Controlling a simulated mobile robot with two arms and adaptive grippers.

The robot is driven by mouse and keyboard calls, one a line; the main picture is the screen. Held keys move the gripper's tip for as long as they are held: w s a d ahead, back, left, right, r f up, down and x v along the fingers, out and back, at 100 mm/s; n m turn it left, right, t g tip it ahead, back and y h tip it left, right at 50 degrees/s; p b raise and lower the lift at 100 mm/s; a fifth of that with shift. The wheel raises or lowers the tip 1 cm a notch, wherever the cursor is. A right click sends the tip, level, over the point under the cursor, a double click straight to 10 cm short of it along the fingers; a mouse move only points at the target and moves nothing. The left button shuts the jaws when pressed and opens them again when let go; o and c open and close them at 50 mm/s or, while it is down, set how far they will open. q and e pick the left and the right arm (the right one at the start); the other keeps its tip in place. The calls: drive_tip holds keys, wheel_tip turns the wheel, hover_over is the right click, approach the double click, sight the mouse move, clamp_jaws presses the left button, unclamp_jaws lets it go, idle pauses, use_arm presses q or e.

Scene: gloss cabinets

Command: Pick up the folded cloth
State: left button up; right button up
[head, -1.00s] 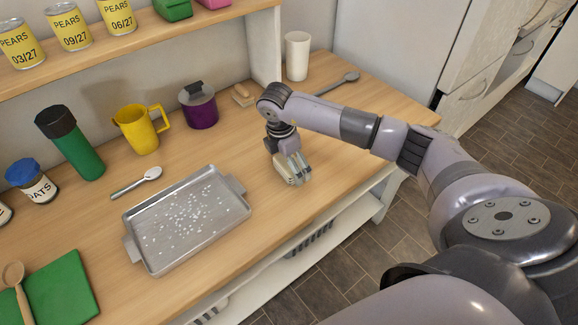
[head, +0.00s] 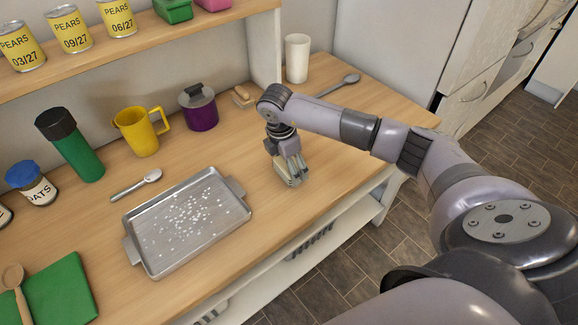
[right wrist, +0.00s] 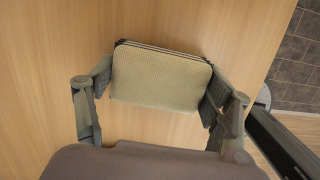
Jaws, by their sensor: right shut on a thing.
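The folded cloth (right wrist: 160,78) is a pale yellow-beige folded pad with dark edges along its far side. In the right wrist view it lies between the two fingers of my right gripper (right wrist: 157,92), which are shut on its left and right ends. In the head view my right gripper (head: 291,172) points down at the wooden counter (head: 330,150), right of the metal tray, and mostly hides the cloth. I cannot tell whether the cloth touches the counter. My left gripper is not in view.
A metal tray (head: 160,259) with white bits on it lies left of my right gripper. A spoon (head: 136,184), yellow jug (head: 139,132), purple pot (head: 199,110) and green flask (head: 75,150) stand or lie behind. The counter's front edge is close to the gripper.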

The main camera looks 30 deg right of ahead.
wheel_tip(320, 180, up, 20)
drive_tip(key=shift+p, duration=0.3)
drive_tip(key=o, duration=0.5)
drive_tip(key=shift+f, duration=0.1)
drive_tip(key=c, duration=0.5)
drive_tip(key=shift+a, duration=0.1)
